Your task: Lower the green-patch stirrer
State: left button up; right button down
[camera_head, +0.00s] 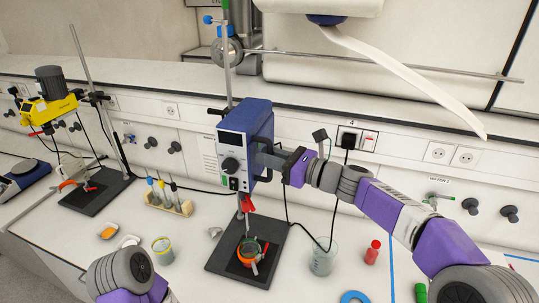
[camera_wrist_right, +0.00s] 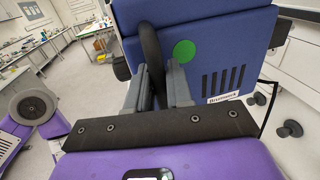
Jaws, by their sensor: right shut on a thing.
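The green-patch stirrer (camera_head: 247,128) is a blue and white box with a dial, mounted on an upright rod (camera_head: 226,75). In the right wrist view its blue side (camera_wrist_right: 228,48) carries a round green patch (camera_wrist_right: 184,51). My right gripper (camera_head: 262,155) is at the stirrer's right side. In the wrist view the right fingers (camera_wrist_right: 163,84) are around a dark curved handle (camera_wrist_right: 151,55) on the stirrer. The stirrer is above a black base plate (camera_head: 234,262), which bears a vessel with an orange ring (camera_head: 247,254). Its thin shaft points down towards that vessel. My left gripper is out of view.
A yellow stirrer (camera_head: 50,107) on its own stand is at the left. A rack of droppers (camera_head: 170,203) is to the left. A black cable hangs right of the stirrer.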

notch_tip(320, 180, down, 15)
jog(key=b, duration=1)
jog(key=shift+f, duration=0.1)
jog(key=c, duration=1.4)
grip_release()
jog(key=shift+o, duration=1)
jog(key=shift+d, duration=0.1)
jog(key=shift+r, duration=0.2)
